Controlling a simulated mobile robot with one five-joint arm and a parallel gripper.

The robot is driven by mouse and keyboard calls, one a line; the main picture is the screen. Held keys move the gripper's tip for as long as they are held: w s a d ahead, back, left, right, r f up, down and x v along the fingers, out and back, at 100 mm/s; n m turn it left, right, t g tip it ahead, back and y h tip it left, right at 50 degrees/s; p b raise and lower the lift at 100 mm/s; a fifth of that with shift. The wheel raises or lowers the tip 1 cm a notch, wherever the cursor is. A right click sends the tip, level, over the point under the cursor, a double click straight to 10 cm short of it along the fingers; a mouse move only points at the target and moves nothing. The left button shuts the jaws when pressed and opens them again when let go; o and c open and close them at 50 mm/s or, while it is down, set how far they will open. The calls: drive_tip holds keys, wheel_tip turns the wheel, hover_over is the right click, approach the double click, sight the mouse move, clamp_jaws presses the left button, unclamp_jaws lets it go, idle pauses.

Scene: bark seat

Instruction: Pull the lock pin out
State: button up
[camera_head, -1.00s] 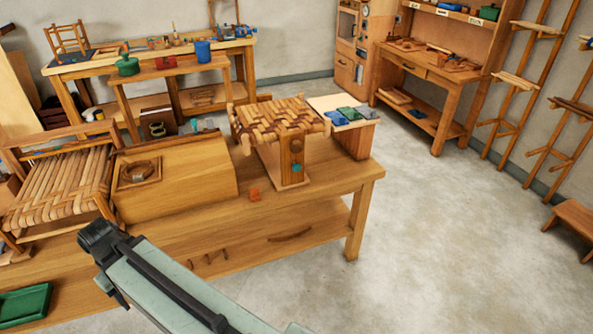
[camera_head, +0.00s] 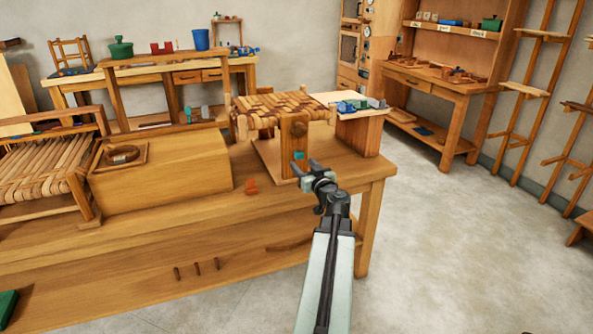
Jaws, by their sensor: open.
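A small woven bark seat (camera_head: 285,104) stands on the workbench. A wooden post (camera_head: 293,145) rises at its front. The post carries a round brown knob (camera_head: 299,130) and, lower down, a small teal piece (camera_head: 299,156). I cannot tell for certain which of these is the lock pin. My gripper (camera_head: 311,176) is open, just below and right of the teal piece in the picture. It covers the foot of the post, and I cannot tell how far it is from it. Nothing shows between its jaws.
An orange-red piece (camera_head: 251,186) lies on the workbench (camera_head: 215,217) left of the post. A wooden box (camera_head: 175,170) and a slatted seat (camera_head: 45,170) are further left. A light-topped stand (camera_head: 357,133) with small coloured pieces is at the right. The floor (camera_head: 450,240) to the right is clear.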

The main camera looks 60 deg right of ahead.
sight(300, 157)
drive_tip(key=shift+h, duration=0.3)
drive_tip(key=x, duration=0.7)
drive_tip(key=shift+d, duration=0.55)
drive_tip(key=shift+s, duration=0.1)
clamp_jaws()
